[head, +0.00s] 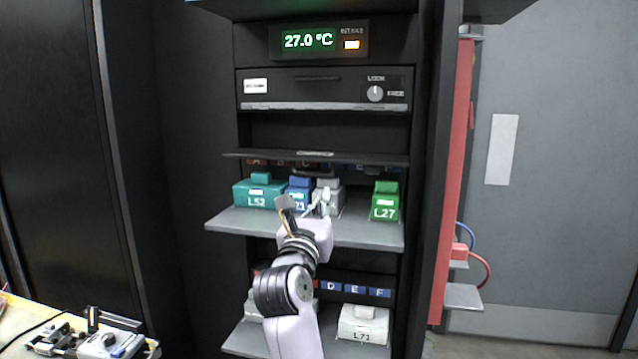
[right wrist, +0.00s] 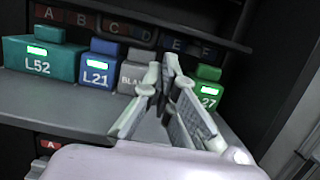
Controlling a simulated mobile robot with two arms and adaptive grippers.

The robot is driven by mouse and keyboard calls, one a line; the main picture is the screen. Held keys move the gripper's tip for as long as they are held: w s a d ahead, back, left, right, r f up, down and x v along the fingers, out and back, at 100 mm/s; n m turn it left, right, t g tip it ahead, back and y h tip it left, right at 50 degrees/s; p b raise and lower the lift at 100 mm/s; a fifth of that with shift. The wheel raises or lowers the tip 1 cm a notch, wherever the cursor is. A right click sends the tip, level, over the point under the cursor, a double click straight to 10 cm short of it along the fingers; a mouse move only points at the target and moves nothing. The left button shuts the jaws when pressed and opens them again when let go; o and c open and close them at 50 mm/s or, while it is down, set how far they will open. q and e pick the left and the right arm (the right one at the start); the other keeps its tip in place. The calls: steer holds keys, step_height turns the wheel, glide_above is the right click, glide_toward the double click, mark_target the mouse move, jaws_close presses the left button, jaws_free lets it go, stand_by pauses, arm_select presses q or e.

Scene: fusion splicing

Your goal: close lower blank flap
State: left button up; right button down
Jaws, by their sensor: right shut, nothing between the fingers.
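A thin dark panel, seemingly the lower blank flap (head: 370,158), sticks out level above the upper shelf, with a light mark at its middle front. I cannot tell for sure that it is that flap. My right gripper (head: 322,197) is shut and empty, below this panel and in front of the grey module marked BLANK (right wrist: 136,74). In the right wrist view its fingertips (right wrist: 168,66) overlap the grey module's right side; I cannot tell whether they touch it. My left gripper is not in view.
A teal L52 module (head: 258,195), a blue L21 module (right wrist: 97,70) and a green L27 module (head: 385,203) stand on the upper shelf (head: 350,232). A white L71 module (head: 363,325) is on the lower shelf. A closed panel with a knob (head: 375,93) is above.

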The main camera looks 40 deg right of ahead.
steer(key=shift+w+d+r+y, duration=0.1)
steer(key=shift+w+d+y, duration=0.15)
steer(key=shift+w, duration=0.4)
steer(key=p, duration=0.2)
glide_toward(334, 171)
steer(key=x, duration=0.5)
steer(key=shift+w+d, duration=0.35)
steer(key=shift+r, duration=0.15)
